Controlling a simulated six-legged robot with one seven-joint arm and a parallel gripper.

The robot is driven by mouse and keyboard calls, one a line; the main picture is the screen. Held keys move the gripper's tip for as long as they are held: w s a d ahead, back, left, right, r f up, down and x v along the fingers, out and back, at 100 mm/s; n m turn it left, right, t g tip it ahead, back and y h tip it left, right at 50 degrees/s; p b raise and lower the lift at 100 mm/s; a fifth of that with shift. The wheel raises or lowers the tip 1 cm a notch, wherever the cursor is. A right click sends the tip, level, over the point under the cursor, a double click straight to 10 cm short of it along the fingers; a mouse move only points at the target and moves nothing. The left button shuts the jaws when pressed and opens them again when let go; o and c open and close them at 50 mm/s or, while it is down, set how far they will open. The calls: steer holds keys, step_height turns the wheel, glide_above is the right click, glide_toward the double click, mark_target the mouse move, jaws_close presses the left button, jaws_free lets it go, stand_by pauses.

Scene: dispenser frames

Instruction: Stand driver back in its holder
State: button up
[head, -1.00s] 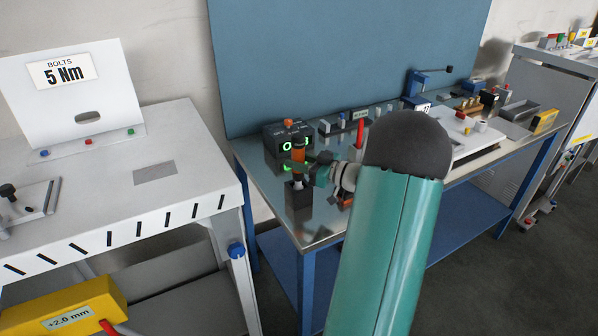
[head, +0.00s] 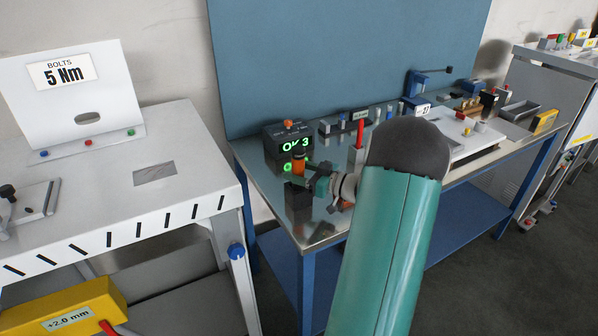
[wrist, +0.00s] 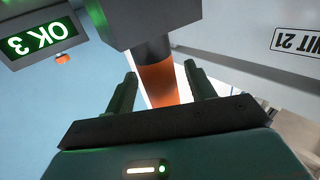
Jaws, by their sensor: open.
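The driver, with an orange handle (head: 299,164), stands upright in the dark block holder (head: 298,196) at the bench's near left corner. Its lower part is hidden inside the holder. The wrist view is upside down and shows the orange handle (wrist: 160,88) meeting the dark holder block (wrist: 150,28). My gripper (head: 304,174) is at the handle, just above the holder. In the wrist view my gripper (wrist: 161,72) is open, with one finger on each side of the handle and a gap visible beside it.
A display box (head: 290,140) with green "OK 3" stands right behind the driver. A red upright tool (head: 360,133) and small blocks (head: 345,122) are to the right. A blue back panel (head: 340,50) rises behind. A white table (head: 110,190) is at the left.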

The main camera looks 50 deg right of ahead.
steer(key=shift+s+r, duration=0.1)
steer(key=shift+r, duration=0.05)
steer(key=v, duration=1.2)
